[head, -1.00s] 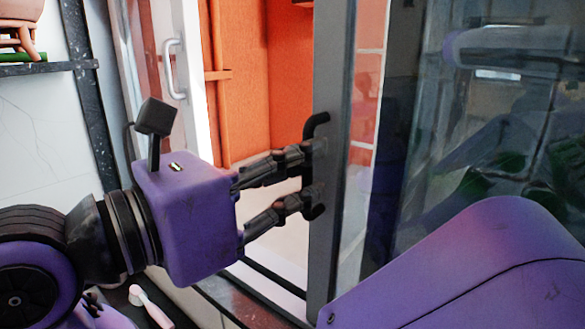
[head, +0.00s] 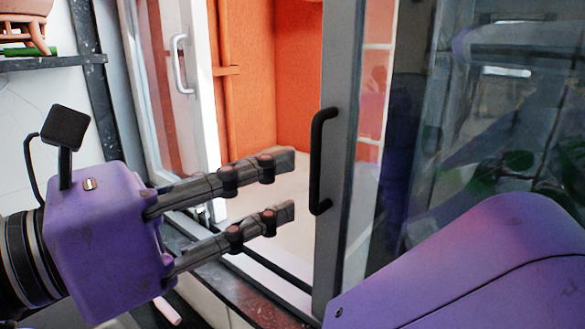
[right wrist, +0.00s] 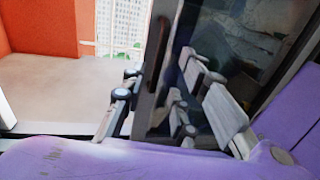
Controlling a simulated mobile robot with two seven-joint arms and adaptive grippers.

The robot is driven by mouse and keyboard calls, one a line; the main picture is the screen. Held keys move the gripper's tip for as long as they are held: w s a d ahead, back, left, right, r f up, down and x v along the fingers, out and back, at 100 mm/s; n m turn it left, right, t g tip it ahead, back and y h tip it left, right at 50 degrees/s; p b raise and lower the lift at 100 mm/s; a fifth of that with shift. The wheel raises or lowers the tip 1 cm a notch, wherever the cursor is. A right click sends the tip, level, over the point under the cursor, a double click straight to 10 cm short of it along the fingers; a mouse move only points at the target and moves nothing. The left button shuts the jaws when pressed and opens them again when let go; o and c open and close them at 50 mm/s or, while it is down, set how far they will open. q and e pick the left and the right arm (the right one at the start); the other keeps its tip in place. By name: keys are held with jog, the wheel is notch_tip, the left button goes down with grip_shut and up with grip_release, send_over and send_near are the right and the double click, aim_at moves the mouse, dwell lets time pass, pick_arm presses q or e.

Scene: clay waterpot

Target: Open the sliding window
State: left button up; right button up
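The sliding window pane (head: 440,150) has a grey frame edge (head: 338,190) and a black upright bar handle (head: 320,160). A gap left of this edge opens onto an orange space behind. My right gripper (head: 286,186) is open and empty, its two dark fingers parted and pointing at the handle from the left. The fingertips look a little short of the handle, with no visible contact. In the right wrist view the parted fingers (right wrist: 175,100) show before the dark pane (right wrist: 235,60) and its frame edge. My left gripper is not in view.
A white-framed panel (head: 205,110) with a pale handle (head: 181,65) stands left of the gap. A dark sill (head: 250,290) runs below. A shelf (head: 40,63) with a brown pot (head: 24,34) is at upper left. A purple arm link of mine covers the lower right.

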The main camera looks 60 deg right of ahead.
jog(key=v, duration=0.5)
jog(key=shift+a, duration=0.15)
dwell(0.4)
